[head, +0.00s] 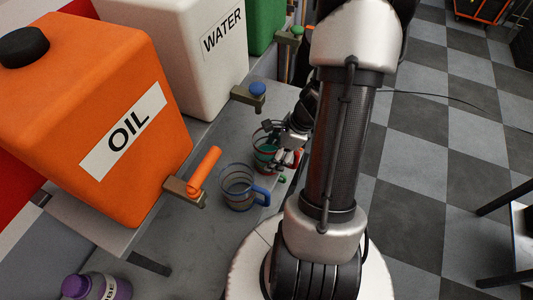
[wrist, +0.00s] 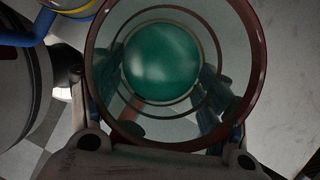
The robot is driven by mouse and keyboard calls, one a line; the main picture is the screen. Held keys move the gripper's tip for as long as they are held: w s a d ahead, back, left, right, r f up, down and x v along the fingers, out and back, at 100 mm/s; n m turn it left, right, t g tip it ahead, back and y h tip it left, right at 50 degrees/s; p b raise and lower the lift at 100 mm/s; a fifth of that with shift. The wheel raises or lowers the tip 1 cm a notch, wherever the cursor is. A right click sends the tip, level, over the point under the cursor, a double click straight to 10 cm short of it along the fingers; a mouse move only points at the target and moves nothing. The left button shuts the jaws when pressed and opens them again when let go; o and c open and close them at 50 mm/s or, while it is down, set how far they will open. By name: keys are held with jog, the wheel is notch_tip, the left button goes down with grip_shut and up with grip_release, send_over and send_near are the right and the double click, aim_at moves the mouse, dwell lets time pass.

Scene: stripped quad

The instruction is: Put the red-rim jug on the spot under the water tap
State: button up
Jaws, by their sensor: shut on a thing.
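The red-rim jug (head: 263,139) is a clear jug with a green patch at its bottom, partly hidden by my gripper in the head view. In the wrist view its dark red rim (wrist: 255,75) fills the middle, and I look down into it. My gripper (head: 290,157) is shut on the jug, with fingers on both sides. The white water tank (head: 190,60) has a tap with a blue knob (head: 257,89). The jug is just below this tap in the head picture. I cannot tell whether it touches the bench; the spot itself is not distinguishable.
A blue-rim jug (head: 237,187) stands close by on the grey bench (head: 222,145), in front of the orange oil tank (head: 100,110) and its orange-handled tap (head: 204,170). A green tank (head: 264,22) stands behind. A purple bottle (head: 97,287) is at the lower left.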

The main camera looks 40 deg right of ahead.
jog(key=shift+w+a, duration=0.8)
jog(key=shift+w, duration=0.1)
jog(key=shift+w+a+f+b, duration=0.1)
jog(key=shift+f+b, duration=0.05)
jog(key=shift+b, duration=0.15)
jog(key=shift+f, duration=0.15)
jog(key=shift+f+b, duration=0.2)
jog(key=shift+b, duration=0.1)
jog(key=o, duration=1.4)
